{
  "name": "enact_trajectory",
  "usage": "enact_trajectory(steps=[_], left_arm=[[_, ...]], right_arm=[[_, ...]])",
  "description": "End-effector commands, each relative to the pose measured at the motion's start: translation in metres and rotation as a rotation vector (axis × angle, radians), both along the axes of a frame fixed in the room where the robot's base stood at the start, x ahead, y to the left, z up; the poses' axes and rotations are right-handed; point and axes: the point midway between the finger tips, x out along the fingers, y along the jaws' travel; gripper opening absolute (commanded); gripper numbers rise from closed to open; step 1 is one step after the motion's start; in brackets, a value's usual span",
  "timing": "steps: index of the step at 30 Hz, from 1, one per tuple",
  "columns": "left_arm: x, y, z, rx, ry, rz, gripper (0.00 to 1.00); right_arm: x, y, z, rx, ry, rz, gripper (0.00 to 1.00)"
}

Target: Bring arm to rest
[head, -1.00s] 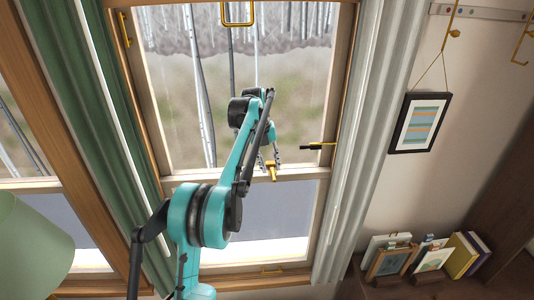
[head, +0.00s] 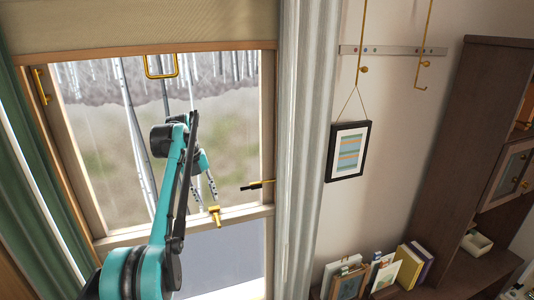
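My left arm, teal and black, rises from the bottom left in front of the window (head: 238,151). My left gripper (head: 205,188) is at the arm's far end, pointing down just above the window's middle rail. My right arm and gripper are not in view.
A beige blind (head: 150,25) covers the window top, with a brass pull (head: 160,66) below it. A black-tipped brass handle (head: 258,185) is on the right frame. A framed picture (head: 347,151) hangs on the wall. Books (head: 412,265) stand on a shelf beside a dark cabinet (head: 455,140).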

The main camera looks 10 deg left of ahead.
Motion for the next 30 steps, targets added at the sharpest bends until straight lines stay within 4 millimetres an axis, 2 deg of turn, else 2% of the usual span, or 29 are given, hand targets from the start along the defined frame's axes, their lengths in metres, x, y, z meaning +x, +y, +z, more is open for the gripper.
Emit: enact_trajectory(steps=[4, 7, 14, 20, 23, 27, 30], left_arm=[[-0.01, -0.013, -0.013, 0.002, -0.002, 0.129, 0.32], [-0.027, -0.031, -0.031, -0.003, -0.008, 0.33, 0.32], [-0.091, -0.077, -0.092, -0.075, -0.046, 0.91, 0.32], [-0.161, -0.112, -0.17, -0.218, -0.08, 1.399, 0.32], [-0.199, -0.126, -0.218, -0.318, -0.088, 1.635, 0.32], [-0.252, -0.142, -0.296, -0.489, -0.077, 1.947, 0.32], [-0.283, -0.15, -0.348, -0.618, -0.054, 2.136, 0.32]], right_arm=[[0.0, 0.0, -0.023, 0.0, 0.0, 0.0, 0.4], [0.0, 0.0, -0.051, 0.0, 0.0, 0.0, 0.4], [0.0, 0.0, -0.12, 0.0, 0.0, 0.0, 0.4], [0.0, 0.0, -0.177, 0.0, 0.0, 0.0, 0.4], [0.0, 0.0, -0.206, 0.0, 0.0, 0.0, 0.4], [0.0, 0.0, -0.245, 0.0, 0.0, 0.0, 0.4], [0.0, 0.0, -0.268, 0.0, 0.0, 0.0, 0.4]])
